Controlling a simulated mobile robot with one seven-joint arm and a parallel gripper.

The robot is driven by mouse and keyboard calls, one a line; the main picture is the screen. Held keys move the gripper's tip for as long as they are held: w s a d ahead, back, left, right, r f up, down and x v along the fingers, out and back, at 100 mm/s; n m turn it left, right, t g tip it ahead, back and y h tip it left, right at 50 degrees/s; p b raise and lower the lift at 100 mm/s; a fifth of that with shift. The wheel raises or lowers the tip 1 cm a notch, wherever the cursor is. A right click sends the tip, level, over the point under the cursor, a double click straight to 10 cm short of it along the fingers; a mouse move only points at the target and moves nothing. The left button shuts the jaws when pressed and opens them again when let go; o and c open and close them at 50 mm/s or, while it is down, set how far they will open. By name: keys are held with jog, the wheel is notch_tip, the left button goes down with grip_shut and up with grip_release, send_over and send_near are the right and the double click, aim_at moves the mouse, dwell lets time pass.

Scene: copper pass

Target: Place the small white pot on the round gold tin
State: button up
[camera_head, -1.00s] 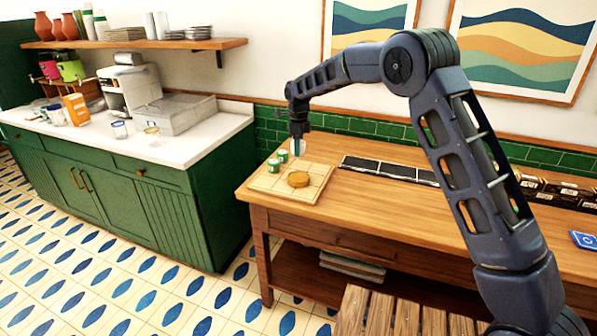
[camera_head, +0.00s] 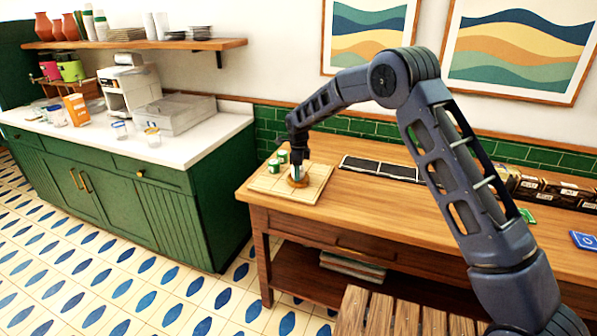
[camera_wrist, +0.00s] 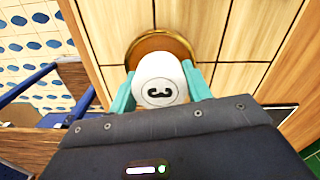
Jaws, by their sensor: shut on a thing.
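The small white pot (camera_wrist: 160,72) has a dark ring and mark on its top and sits between the teal fingers of my gripper (camera_wrist: 159,90) in the wrist view. The round gold tin (camera_wrist: 160,40) shows under and beyond the pot there. In the head view the tin (camera_head: 298,183) lies on a pale square board (camera_head: 268,184), and my gripper (camera_head: 297,171) points down right above it. My gripper is shut on the pot. I cannot tell whether the pot touches the tin. The pot hides part of the tin.
Green-and-white small containers (camera_head: 275,166) stand on the board just left of my gripper. A black tray strip (camera_head: 380,168) lies to the right on the wooden table (camera_head: 400,208). A blue card (camera_head: 585,240) is far right. The table's front is clear.

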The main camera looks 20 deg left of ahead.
jog(key=shift+f, duration=0.15)
jog(key=o, duration=1.1)
jog(key=shift+c, duration=0.2)
notch_tip(320, 180, up, 12)
